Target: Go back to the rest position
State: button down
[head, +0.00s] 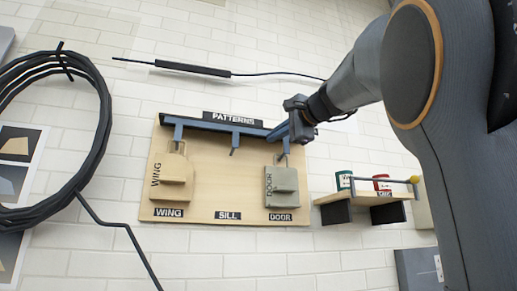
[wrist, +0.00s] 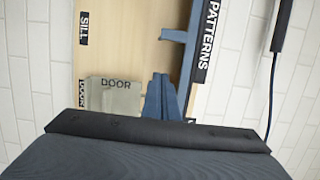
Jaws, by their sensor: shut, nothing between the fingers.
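My gripper (head: 281,134) is shut and empty, in front of the right end of the blue rail on the pattern board (head: 228,180). In the wrist view my gripper (wrist: 160,80) shows its blue fingers together beside the grey door pattern (wrist: 112,97). That door pattern (head: 281,190) is at the right hook, above the DOOR label, in the head view. The wooden wing pattern (head: 172,182) is at the left hook above the WING label. The middle hook (head: 235,143), above the SILL label, is bare. Whether my fingers touch the rail or hook is not clear.
A coiled black hose (head: 90,150) hangs on the brick wall at left. A black rod with a cable (head: 193,68) runs above the board. A small shelf (head: 365,198) with a green and a red tin is right of the board, near my arm.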

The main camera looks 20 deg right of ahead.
jog(key=w+a+f+n+g, duration=0.2)
jog(key=f+g, duration=0.1)
jog(key=f, duration=1.2)
jog(key=w+a+f+n+g, duration=0.1)
jog(key=w+a+f+g, duration=0.15)
jog(key=f, duration=1.25)
jog(key=w+a+f+n+g, duration=0.1)
jog(key=w+f+n+g, duration=0.15)
jog(key=f, duration=1.25)
jog(key=s+a+f+n+g, duration=0.2)
jog(key=s+f, duration=0.1)
jog(key=f, duration=0.4)
jog(key=s+a+f+n+g+h, duration=0.1)
jog(key=s+a+f, duration=0.15)
jog(key=f, duration=0.45)
jog(key=s+a+f+n+g, duration=0.1)
jog(key=s+f+n+g, duration=0.1)
jog(key=s+f, duration=0.3)
jog(key=s+a+f+n+g, duration=0.2)
jog(key=s+f+n, duration=0.1)
jog(key=s+f, duration=0.5)
jog(key=s+a+f+n+g+h, duration=0.1)
jog(key=s+a+f+n, duration=0.1)
jog(key=s+f, duration=0.6)
jog(key=shift+s+a+f+n+g, duration=0.15)
jog(key=shift+s+f+n+g, duration=0.2)
jog(key=shift+f+n, duration=0.2)
